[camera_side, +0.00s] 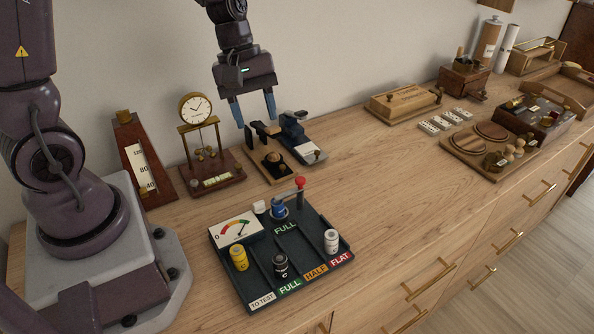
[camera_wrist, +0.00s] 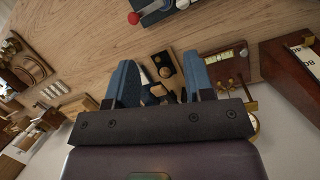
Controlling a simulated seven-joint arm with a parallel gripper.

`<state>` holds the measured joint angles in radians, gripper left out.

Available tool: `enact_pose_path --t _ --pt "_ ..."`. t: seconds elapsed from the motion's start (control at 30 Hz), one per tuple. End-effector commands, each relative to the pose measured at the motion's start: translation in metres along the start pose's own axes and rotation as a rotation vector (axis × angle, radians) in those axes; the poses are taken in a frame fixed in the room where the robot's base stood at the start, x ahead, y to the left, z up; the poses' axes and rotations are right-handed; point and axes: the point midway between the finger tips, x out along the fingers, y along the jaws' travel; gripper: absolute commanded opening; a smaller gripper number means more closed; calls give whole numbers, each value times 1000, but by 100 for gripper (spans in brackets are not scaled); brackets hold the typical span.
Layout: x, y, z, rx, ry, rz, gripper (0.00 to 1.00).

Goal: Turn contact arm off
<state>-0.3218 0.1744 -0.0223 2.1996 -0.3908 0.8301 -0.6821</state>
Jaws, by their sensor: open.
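The battery tester (camera_side: 262,262) is a dark tray on the wooden top with a dial and slots labelled TO TEST, FULL, HALF and FLAT. The contact arm (camera_side: 289,193) is a thin bar with a red knob (camera_side: 299,182) at the tray's back right edge. It reaches toward the blue battery (camera_side: 279,209); I cannot tell whether it touches. The red knob shows at the top of the wrist view (camera_wrist: 133,18). My gripper (camera_side: 254,112) is open and empty, fingers down, behind the tester and above the small dark stand; its fingers show in the wrist view (camera_wrist: 161,75).
A yellow battery (camera_side: 239,258), a black one (camera_side: 280,264) and a white one (camera_side: 331,241) stand in the tester. A gold clock (camera_side: 196,108), a wedge-shaped scale (camera_side: 143,165) and a dark stapler-like device (camera_side: 294,135) are near my gripper. The wooden top right of the tester is clear.

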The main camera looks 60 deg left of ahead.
Motion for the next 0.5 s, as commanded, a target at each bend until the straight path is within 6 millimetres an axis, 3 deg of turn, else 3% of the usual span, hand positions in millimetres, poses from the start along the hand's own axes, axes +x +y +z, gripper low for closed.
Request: enact_pose_path --t 0.1,0.2,0.33,0.5 --pt "18 17 -15 -332 -56 28 48" --pt "16 30 -17 -512 -74 66 48" --pt "14 36 -17 -655 -86 88 48" --pt "22 36 -17 -704 -88 83 48"
